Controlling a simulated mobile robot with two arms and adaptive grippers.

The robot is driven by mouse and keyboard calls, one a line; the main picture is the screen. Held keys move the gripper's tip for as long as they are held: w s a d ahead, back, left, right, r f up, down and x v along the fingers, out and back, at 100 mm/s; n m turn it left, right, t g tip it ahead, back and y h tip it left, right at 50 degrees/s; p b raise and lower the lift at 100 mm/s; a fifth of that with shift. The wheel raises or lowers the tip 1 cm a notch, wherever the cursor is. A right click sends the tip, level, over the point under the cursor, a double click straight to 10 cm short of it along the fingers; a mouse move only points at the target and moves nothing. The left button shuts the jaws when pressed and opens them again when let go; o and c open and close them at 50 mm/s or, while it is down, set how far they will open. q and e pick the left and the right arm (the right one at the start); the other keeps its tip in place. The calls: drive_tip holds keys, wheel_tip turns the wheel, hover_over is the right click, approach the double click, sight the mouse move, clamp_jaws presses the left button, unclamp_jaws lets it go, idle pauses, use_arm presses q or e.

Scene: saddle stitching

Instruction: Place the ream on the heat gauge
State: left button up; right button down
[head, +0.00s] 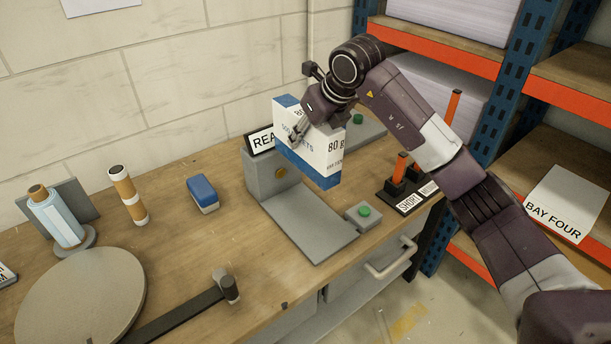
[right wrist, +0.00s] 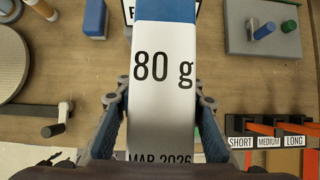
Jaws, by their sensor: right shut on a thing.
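The ream (head: 322,150) is a white and blue block printed "80 g"; it fills the middle of the right wrist view (right wrist: 163,95). My right gripper (head: 312,122) is shut on it, with a finger on each side in the right wrist view (right wrist: 160,105). The ream hangs above a grey stand (head: 308,222) with a flat plate and upright back. The stand's sign (head: 260,139) starts "REA"; the ream hides the rest. I take this stand as the heat gauge, but no such label is readable. The ream looks clear of the plate. My left gripper is out of view.
A small box with a green button (head: 364,212) sits by the plate. Orange-handled tools (head: 401,168) stand at the right.

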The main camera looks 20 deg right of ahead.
wheel_tip(320, 180, down, 18)
drive_tip(key=p, duration=0.4)
drive_tip(key=shift+w+a+r, duration=0.1)
drive_tip(key=shift+r, duration=0.05)
drive_tip(key=shift+f, duration=0.25)
drive_tip(key=shift+f, duration=0.1)
drive_tip(key=c, duration=1.3)
unclamp_jaws()
drive_tip(key=shift+s+f, duration=0.15)
drive_tip(key=shift+s, duration=0.05)
drive_tip(key=shift+r, duration=0.25)
drive_tip(key=b+v, duration=0.3)
drive_tip(key=v, duration=0.8)
drive_tip(key=shift+s+r, duration=0.25)
drive_tip(key=shift+r, duration=0.05)
